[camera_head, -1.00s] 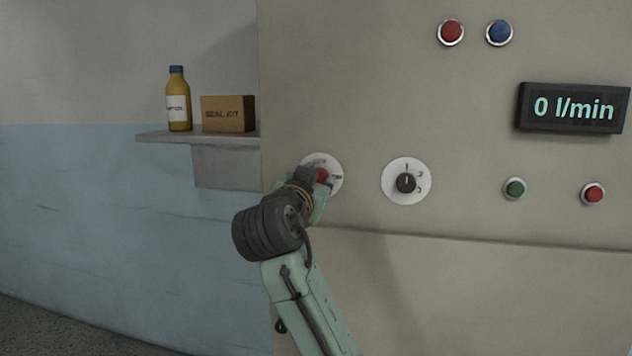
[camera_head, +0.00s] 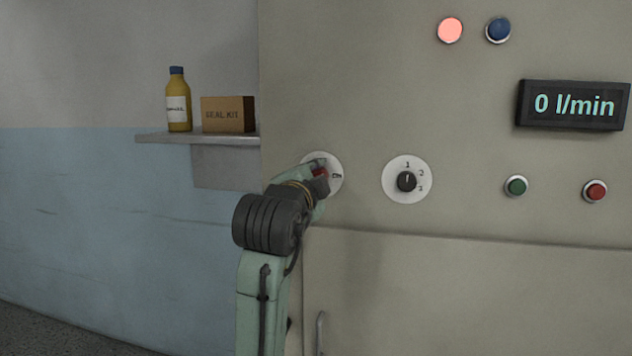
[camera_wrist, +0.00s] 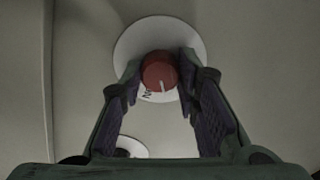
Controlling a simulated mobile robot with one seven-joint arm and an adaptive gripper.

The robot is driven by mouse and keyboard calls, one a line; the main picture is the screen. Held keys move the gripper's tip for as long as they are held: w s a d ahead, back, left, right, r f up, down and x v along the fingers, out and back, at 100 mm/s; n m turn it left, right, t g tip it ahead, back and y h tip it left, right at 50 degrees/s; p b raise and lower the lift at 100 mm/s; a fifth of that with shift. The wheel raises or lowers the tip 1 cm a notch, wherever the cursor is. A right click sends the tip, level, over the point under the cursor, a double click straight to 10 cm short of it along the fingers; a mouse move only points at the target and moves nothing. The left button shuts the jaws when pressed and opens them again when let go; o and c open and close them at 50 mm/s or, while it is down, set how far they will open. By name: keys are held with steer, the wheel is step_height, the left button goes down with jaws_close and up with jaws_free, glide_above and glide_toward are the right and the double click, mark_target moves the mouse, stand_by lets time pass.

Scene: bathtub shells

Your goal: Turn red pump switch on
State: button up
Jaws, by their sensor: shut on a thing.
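The red pump switch is a red round knob (camera_wrist: 160,71) with a white pointer line, on a white round plate (camera_wrist: 135,45). In the wrist view the line points down the picture, near a partly hidden label ending in "N". My gripper (camera_wrist: 161,78) has a finger on each side of the knob and is shut on it. In the head view my wrist covers much of the plate (camera_head: 333,162), with a little red of the knob (camera_head: 319,173) showing and "ON" to its right. The red lamp (camera_head: 450,31) at the top is lit.
A black selector (camera_head: 406,181) marked 1, 2, 3 sits to the right. Farther right are a green button (camera_head: 516,187), a red button (camera_head: 595,191) and a display (camera_head: 573,105) reading "0 l/min". A shelf (camera_head: 160,137) at left holds a bottle (camera_head: 178,105) and a box (camera_head: 228,114).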

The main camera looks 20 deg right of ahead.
steer(key=shift+f+m+b, duration=0.1)
steer(key=shift+m+b, duration=0.3)
steer(key=shift+m, duration=3.2)
steer(key=o, duration=1.2)
steer(key=shift+c, duration=0.2)
steer(key=shift+s, duration=0.1)
steer(key=v, duration=1.2)
